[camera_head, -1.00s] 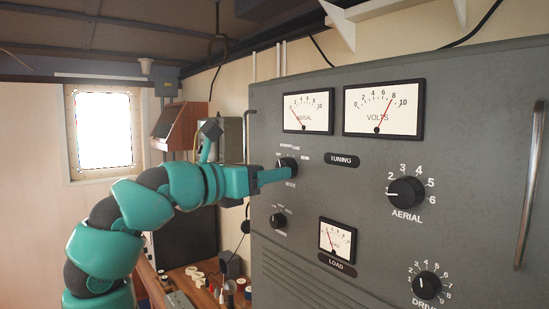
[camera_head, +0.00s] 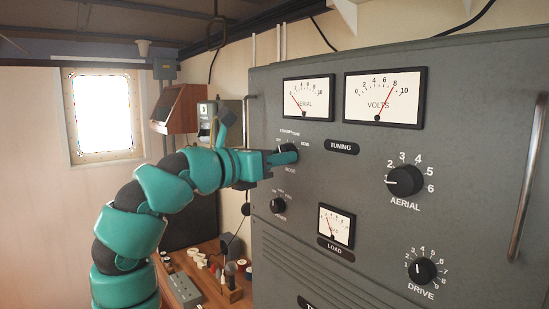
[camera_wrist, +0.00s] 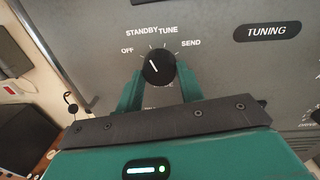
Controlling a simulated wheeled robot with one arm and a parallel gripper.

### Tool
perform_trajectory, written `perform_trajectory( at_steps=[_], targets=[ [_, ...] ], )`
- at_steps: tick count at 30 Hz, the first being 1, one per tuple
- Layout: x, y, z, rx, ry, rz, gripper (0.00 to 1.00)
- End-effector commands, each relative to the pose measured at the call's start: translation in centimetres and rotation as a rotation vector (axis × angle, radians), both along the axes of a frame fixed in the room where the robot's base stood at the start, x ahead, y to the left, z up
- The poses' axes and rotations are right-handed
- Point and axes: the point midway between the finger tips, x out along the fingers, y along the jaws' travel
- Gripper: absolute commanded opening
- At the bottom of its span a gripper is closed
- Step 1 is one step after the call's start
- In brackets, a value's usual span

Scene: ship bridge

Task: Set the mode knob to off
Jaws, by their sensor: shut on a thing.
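The mode knob (camera_wrist: 158,68) is a round black knob on the grey panel, ringed by the marks OFF, STANDBY, TUNE and SEND. Its white line points up and left, towards the OFF and STANDBY side; I cannot tell exactly which mark it meets. My gripper (camera_wrist: 160,88) has its two teal fingers on either side of the knob, shut on it. In the head view, my gripper (camera_head: 282,158) reaches the panel from the left and partly covers the mode knob (camera_head: 293,148).
The grey panel (camera_head: 400,145) also carries an AERIAL knob (camera_head: 404,181), a DRIVE knob (camera_head: 422,270) and a small knob (camera_head: 278,205) below my gripper. Vertical handles (camera_head: 528,190) stand out at its sides. A wooden desk (camera_head: 205,255) with small items lies lower left.

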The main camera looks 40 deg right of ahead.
Motion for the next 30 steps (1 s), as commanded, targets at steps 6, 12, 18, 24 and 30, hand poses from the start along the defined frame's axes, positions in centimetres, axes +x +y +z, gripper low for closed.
perform_trajectory(
  at_steps=[6, 12, 18, 24, 30],
  targets=[
    [0.03, 0.03, -0.01, 0.006, 0.061, 0.003, 0.15],
    [-0.06, 0.0, 0.13, 0.018, 0.192, 0.001, 0.15],
    [0.0, 0.0, 0.32, 0.036, 0.359, 0.0, 0.15],
    [0.03, 0.01, 0.42, 0.054, 0.508, 0.001, 0.15],
    [0.03, 0.04, 0.44, 0.066, 0.618, 0.001, 0.15]
  ],
)
